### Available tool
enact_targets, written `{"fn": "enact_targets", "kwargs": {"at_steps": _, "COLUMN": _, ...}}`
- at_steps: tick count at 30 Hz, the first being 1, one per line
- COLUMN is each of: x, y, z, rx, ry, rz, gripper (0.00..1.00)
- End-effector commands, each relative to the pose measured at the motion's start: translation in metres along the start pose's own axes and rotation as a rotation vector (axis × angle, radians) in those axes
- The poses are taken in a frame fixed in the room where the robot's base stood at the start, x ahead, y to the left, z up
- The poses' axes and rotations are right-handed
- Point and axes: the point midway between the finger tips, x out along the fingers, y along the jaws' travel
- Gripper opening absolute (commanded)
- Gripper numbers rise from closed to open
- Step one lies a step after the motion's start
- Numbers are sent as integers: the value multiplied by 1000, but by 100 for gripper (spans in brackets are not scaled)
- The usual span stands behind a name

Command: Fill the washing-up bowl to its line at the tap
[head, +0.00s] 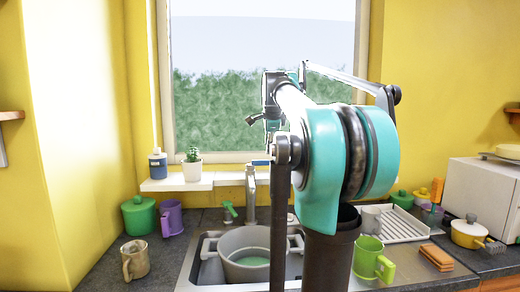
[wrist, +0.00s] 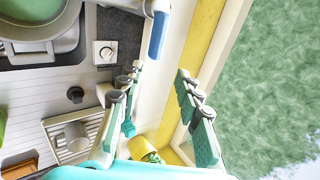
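The grey washing-up bowl (head: 230,241) stands upright in the sink (head: 207,275), with greenish water (head: 252,261) low inside it. I cannot make out a fill line.
A ledge (head: 190,184) behind the sink holds a blue bottle (head: 158,165) and a potted cactus (head: 193,166). Mugs (head: 135,260) and a green pot (head: 139,217) stand left.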

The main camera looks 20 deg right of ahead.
Motion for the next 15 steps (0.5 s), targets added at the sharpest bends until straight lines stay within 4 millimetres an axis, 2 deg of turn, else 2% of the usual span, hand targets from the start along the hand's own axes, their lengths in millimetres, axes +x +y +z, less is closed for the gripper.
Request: {"fn": "enact_targets", "kwargs": {"at_steps": 15, "x": 36, "y": 0, "z": 0, "rx": -3, "ry": 0, "rz": 0, "gripper": 34}}
